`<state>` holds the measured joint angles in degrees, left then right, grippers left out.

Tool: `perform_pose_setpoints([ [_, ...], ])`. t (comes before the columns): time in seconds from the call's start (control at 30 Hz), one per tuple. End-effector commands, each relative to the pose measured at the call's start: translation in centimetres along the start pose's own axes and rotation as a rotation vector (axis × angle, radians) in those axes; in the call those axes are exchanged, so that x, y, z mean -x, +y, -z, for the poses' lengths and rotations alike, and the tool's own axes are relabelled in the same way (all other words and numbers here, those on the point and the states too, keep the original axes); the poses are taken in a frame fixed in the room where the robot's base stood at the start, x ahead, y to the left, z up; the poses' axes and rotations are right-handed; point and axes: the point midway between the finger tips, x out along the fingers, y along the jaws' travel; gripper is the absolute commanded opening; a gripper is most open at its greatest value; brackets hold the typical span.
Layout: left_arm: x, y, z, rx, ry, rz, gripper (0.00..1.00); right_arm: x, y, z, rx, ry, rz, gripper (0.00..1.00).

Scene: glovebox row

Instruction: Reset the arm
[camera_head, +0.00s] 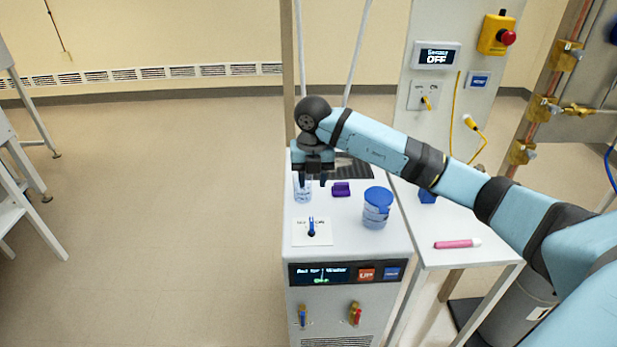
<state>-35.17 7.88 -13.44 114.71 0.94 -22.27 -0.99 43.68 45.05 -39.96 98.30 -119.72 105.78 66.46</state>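My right arm comes in from the right edge and reaches over a white cabinet (269,340). My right gripper (310,181) points down above the cabinet's top, toward its back left. Its two dark fingers are apart, with nothing clearly held between them. A small clear glass container (303,191) stands right by the left finger and is partly covered by it. I cannot tell whether they touch. My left arm and gripper are not in view.
On the cabinet are a purple block (341,189), a blue-lidded jar (376,208) and a blue switch on a white plate (311,228). A pink marker (456,244) lies on the side table (440,258). An emergency button (507,38) is on the back panel.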

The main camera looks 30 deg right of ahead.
Motion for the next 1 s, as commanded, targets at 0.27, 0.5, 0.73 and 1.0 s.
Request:
perform_pose_setpoints([
  [0.27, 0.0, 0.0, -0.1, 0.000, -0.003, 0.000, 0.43, -0.2, 0.2, 0.2, 0.006, 0.006, -0.007, 0.38],
  [0.5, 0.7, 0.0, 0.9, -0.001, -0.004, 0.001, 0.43, -3.8, 6.0, 7.4, 0.176, 0.223, -0.323, 0.38],
  [0.73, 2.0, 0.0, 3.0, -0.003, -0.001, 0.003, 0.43, -2.9, 14.1, 20.0, 0.176, 0.573, -1.068, 0.38],
  [1.0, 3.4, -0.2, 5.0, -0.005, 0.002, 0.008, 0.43, -0.1, 14.7, 23.0, -0.506, 0.688, -1.722, 0.38],
])
